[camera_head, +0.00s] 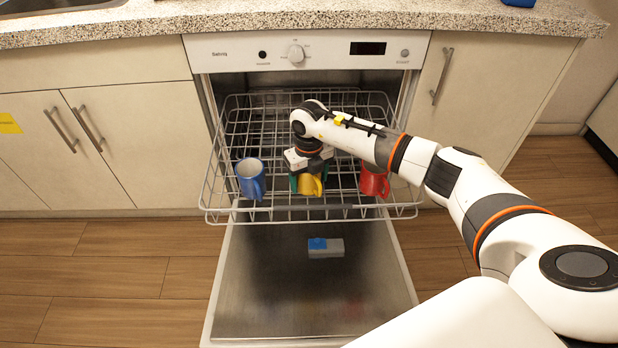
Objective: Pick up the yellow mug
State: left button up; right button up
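The yellow mug (309,185) stands in the front part of the dishwasher's pulled-out upper rack (228,170), partly covered by my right gripper. My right gripper (309,172) reaches down from above, right at the mug. Its fingers are mostly hidden, so I cannot tell whether they are open or closed on the mug. A bit of green shows beside the yellow mug, perhaps another mug behind it. My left gripper is not in view.
A blue mug (250,178) stands left in the rack and a red mug (374,180) right, beneath my forearm. The dishwasher door (310,285) is folded down below the rack. The granite counter (300,15) overhangs behind.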

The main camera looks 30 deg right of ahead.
jog(key=c, duration=0.9)
jog(key=shift+c, duration=0.3)
jog(key=shift+r, duration=0.15)
